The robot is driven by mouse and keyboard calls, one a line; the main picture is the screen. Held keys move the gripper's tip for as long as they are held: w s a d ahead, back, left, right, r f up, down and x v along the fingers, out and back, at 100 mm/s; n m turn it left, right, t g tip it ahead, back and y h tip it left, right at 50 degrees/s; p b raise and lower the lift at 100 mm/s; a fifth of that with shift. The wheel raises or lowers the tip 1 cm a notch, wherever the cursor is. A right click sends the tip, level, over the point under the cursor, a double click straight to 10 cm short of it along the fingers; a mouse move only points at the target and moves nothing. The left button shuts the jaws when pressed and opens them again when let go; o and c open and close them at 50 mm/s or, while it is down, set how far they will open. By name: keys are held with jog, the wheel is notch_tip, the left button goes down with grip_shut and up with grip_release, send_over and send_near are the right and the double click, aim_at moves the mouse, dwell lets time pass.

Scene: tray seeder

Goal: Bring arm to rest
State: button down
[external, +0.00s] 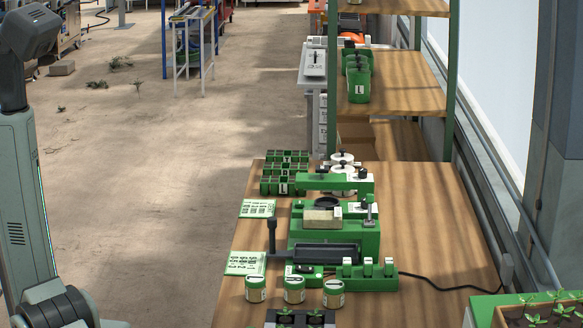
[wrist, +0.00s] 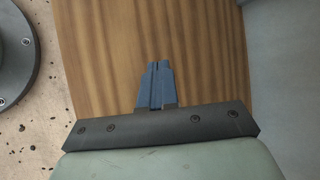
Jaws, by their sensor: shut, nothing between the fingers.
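My gripper (wrist: 157,64) shows in the wrist view with its two blue-grey fingers together and nothing between them. It is over a bare stretch of wooden surface. In the external view only my arm's links show along the left edge, and the gripper is out of frame. The green tray seeder (external: 335,235) stands on the wooden table, with a dark tray at its front and a black-topped post at its left. My arm's visible links are apart from it.
Green seedling trays (external: 285,186), labelled cans (external: 294,290) and printed cards (external: 247,262) sit around the seeder. A planter with seedlings (external: 540,312) is at lower right. Wooden shelves (external: 400,80) rise behind the table. The floor left of the table is largely open.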

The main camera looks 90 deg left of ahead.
jog(key=s+a+f+n+g, duration=0.25)
jog(key=s+a, duration=0.25)
jog(key=a, duration=0.3)
jog(key=s+a+f+n+g, duration=0.2)
jog(key=s+a+n+g, duration=0.2)
jog(key=a, duration=0.4)
jog(key=s+a+n+g+h, duration=0.2)
jog(key=s+n+g+h, duration=0.1)
jog(key=s+n, duration=0.2)
jog(key=s+a+f+n+g+h, duration=0.1)
jog(key=s+a+n+g+h, duration=0.1)
jog(key=s+n, duration=0.3)
jog(key=shift+s+g+h, duration=0.45)
jog(key=shift+s+h, duration=0.45)
jog(key=shift+s, duration=1.15)
